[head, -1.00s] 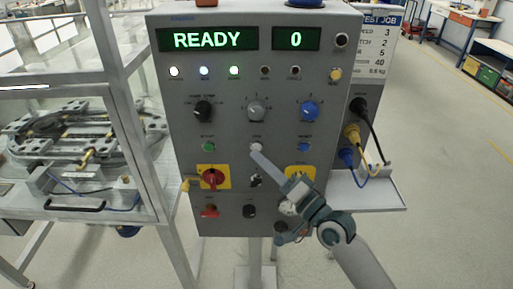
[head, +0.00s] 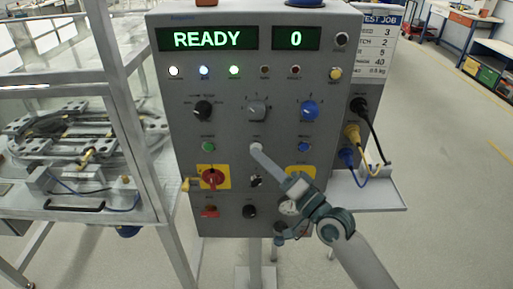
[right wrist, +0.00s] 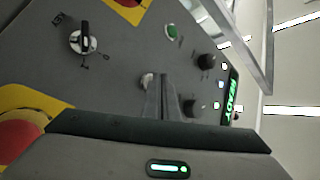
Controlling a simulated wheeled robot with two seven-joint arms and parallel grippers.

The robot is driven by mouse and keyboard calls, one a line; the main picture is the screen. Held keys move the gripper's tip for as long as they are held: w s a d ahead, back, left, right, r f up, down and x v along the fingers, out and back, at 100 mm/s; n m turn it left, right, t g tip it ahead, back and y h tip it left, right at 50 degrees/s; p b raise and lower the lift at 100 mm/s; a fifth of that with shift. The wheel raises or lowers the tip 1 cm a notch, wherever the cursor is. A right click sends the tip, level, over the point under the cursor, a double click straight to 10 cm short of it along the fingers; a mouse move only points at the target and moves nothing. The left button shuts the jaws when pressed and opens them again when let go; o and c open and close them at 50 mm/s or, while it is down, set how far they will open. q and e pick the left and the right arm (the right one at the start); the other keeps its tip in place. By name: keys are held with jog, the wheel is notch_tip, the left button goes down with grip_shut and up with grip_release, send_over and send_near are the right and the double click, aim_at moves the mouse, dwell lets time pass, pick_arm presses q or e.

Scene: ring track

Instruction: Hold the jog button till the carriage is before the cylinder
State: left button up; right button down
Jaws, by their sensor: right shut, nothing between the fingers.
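A white button (head: 256,147), whose label is too small to read, sits mid-panel between a green and a blue button. My right gripper (head: 257,151) is shut and empty, its tip at the white button's lower edge; I cannot tell whether it presses it. In the right wrist view the closed fingertips (right wrist: 160,76) overlap the edge of the white button (right wrist: 147,81). The ring track (head: 80,150) lies in the enclosure at left, with grey carriages and brass-coloured parts. I cannot tell which carriage or cylinder is meant. My left gripper is not in view.
The grey control panel (head: 230,105) shows READY and 0. Enclosure posts stand at left.

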jog(key=shift+w, duration=0.4)
dwell(0.7)
dwell(2.3)
jog(key=shift+s+p, duration=0.3)
jog(key=shift+s, duration=0.5)
jog(key=shift+s, duration=0.1)
jog(key=s+p, duration=0.2)
jog(key=s, duration=0.3)
jog(key=shift+w, duration=0.1)
dwell(0.5)
